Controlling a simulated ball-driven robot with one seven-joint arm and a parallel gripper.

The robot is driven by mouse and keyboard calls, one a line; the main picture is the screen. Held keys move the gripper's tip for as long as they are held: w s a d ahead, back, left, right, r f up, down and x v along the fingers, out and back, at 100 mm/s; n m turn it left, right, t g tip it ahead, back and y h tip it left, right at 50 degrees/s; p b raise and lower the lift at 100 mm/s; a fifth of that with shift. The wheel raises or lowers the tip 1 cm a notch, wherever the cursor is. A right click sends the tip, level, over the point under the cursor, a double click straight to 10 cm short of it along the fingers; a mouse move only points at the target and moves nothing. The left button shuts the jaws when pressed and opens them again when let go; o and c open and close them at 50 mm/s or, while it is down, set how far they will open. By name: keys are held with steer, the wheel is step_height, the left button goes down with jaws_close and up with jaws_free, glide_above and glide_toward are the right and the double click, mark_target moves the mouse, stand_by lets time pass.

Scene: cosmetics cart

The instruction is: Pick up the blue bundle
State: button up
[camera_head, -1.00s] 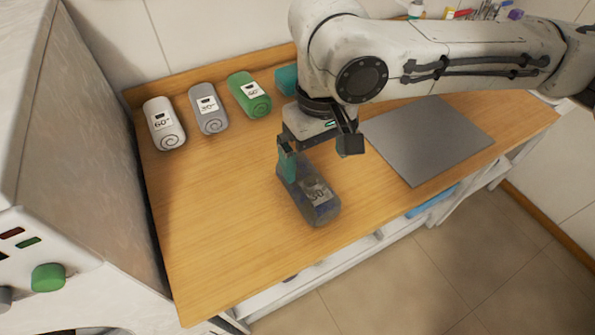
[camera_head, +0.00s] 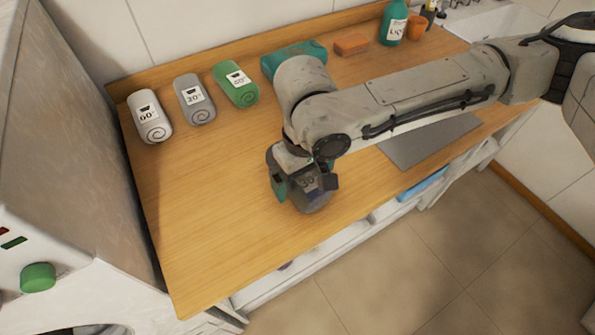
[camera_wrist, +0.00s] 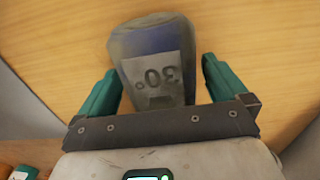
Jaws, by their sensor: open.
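The blue bundle (camera_head: 311,201) is a dark blue-grey roll with a grey label reading 30°, lying on the wooden counter near its front edge. My gripper (camera_head: 305,187) is over it, and the arm hides part of the bundle in the head view. In the wrist view the bundle (camera_wrist: 155,60) lies between the two teal fingers of my gripper (camera_wrist: 160,85), one on each side. The jaws are open, with a gap showing on the right; the left finger is very close to the bundle's side, and I cannot tell whether it touches.
A teal bundle (camera_head: 293,56), an orange block (camera_head: 352,44) and a teal bottle (camera_head: 393,24) are farther right. A grey mat (camera_head: 432,146) lies right. The left counter (camera_head: 205,190) is clear.

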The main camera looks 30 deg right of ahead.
steer(key=c, duration=1.1)
steer(key=shift+o, duration=0.2)
steer(key=shift+r, duration=0.15)
